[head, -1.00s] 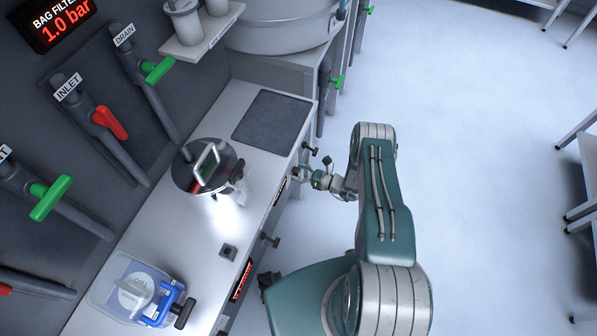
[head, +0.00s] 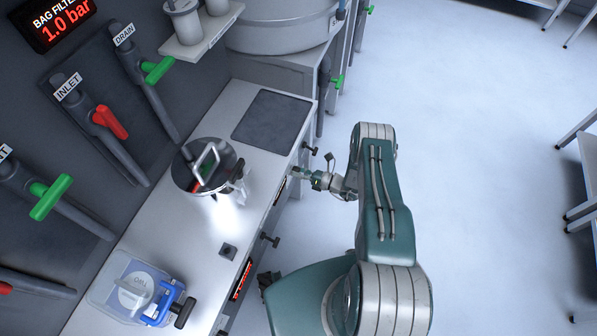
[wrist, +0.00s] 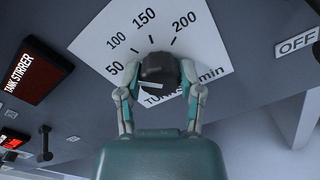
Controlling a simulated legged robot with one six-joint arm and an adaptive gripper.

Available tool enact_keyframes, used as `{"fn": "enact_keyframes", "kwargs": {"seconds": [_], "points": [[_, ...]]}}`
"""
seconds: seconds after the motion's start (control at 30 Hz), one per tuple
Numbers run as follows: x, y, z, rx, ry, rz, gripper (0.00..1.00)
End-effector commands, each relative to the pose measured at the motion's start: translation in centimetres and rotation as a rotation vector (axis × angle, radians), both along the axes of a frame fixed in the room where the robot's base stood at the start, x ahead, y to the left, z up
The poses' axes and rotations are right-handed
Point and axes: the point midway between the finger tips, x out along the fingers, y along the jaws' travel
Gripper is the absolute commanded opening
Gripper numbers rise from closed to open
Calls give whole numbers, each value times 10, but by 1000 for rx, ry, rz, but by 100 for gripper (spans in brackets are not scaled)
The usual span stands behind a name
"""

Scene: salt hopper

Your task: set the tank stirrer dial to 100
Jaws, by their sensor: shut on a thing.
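The tank stirrer dial is a black knob (wrist: 159,67) on a white scale plate (wrist: 97,40) marked 50, 100, 150 and 200, in the wrist view. My gripper (wrist: 160,78) is shut on the knob, one finger on each side. A pale bar shows on the knob's near side; I cannot tell which number the knob points to. In the head view my gripper (head: 308,176) is at the bench's front face, and the knob cannot be made out.
An OFF label (wrist: 296,42) is right of the scale. Another black knob (wrist: 45,143) and a red-lit display (wrist: 12,143) are at lower left. On the bench top stand a shiny round vessel (head: 184,172) and a blue-handled clear container (head: 110,292). Open floor lies to the right.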

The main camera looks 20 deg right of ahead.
Motion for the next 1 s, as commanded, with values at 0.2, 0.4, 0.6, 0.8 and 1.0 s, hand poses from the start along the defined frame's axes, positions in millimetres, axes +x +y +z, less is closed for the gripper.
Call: {"fn": "enact_keyframes", "kwargs": {"seconds": [0.2,0.4,0.6,0.8,1.0], "points": [[4,-2,0,92,133,-7,1],[4,-2,0,164,233,-8,1],[5,-2,0,209,295,-9,1],[5,-3,0,228,319,-10,1],[5,-3,0,229,322,-10,1]]}}
